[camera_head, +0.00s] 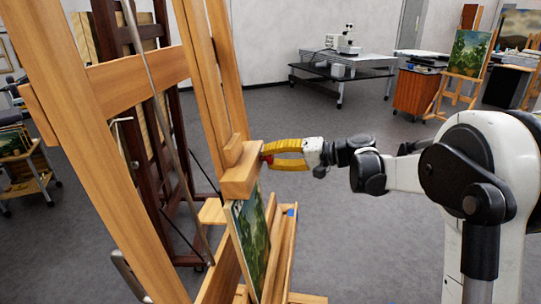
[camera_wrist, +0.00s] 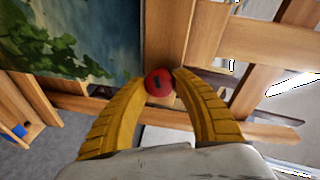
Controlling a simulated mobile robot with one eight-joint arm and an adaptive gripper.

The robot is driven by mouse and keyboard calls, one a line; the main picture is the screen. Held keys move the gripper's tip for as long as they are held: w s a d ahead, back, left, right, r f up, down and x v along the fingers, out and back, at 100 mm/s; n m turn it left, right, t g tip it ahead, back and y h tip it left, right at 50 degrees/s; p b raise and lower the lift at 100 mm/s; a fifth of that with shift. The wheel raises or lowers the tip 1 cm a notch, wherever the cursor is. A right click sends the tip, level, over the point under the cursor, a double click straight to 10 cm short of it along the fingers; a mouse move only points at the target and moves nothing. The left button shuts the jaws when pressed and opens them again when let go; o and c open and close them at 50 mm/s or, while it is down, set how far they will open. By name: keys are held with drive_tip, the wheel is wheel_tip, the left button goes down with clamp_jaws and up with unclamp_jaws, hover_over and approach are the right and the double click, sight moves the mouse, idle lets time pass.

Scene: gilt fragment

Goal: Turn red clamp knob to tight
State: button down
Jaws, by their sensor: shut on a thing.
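The red clamp knob (camera_wrist: 159,82) is a round red knob with a dark mark on its face, set on the wooden clamp block of the easel. My gripper (camera_wrist: 160,84) has yellow ribbed fingers, shut on the knob from both sides in the wrist view. In the head view, my gripper (camera_head: 266,156) reaches in from the right, and only a bit of the red knob shows at its tips. The easel clamp block (camera_head: 240,180) sits above the top edge of a painting (camera_head: 249,240). I cannot tell how tight the knob is.
The easel's thick wooden post (camera_head: 98,150) stands close on the left. A lower ledge (camera_head: 283,250) with a small blue item (camera_head: 291,212) lies under the painting. A dark table (camera_head: 345,72) and an orange cabinet (camera_head: 416,92) stand farther back. Grey floor between is clear.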

drive_tip(key=m+g+p, duration=0.1)
drive_tip(key=m, duration=0.4)
drive_tip(key=m+g, duration=0.1)
drive_tip(key=m, duration=0.3)
drive_tip(key=shift+g, duration=0.4)
drive_tip(key=m+g, duration=0.1)
drive_tip(key=m, duration=0.4)
drive_tip(key=shift+f, duration=0.15)
drive_tip(key=m+g+y, duration=0.1)
drive_tip(key=m, duration=0.3)
drive_tip(key=shift+s, duration=0.15)
drive_tip(key=c, duration=1)
unclamp_jaws()
drive_tip(key=shift+d, duration=0.1)
